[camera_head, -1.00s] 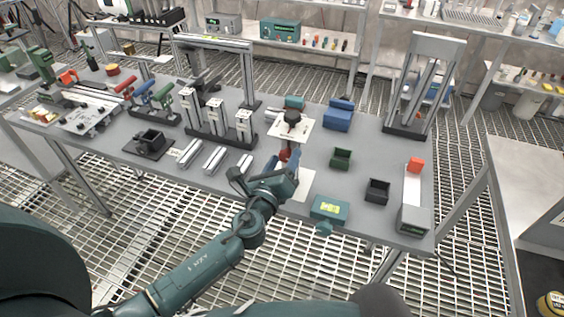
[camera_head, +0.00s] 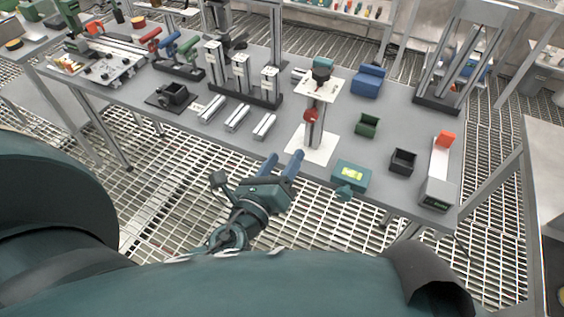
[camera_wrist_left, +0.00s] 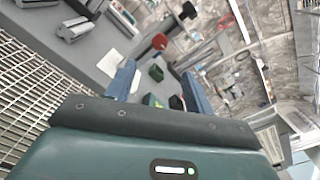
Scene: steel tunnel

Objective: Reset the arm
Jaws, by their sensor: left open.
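My left gripper (camera_head: 281,165) is in front of the table's front edge, at the middle of the head view. Its two blue fingers are apart, with nothing between them. In the left wrist view the open fingers (camera_wrist_left: 160,85) point toward the table and the back of the room. The left arm is drawn back close to my body. My right gripper is not in view.
The grey table (camera_head: 285,155) holds a stand with a red knob (camera_head: 310,115), a teal box (camera_head: 350,176), a green bin (camera_head: 367,124), a black bin (camera_head: 403,161) and a scale (camera_head: 438,190). Grating floor (camera_head: 150,190) lies clear before the table.

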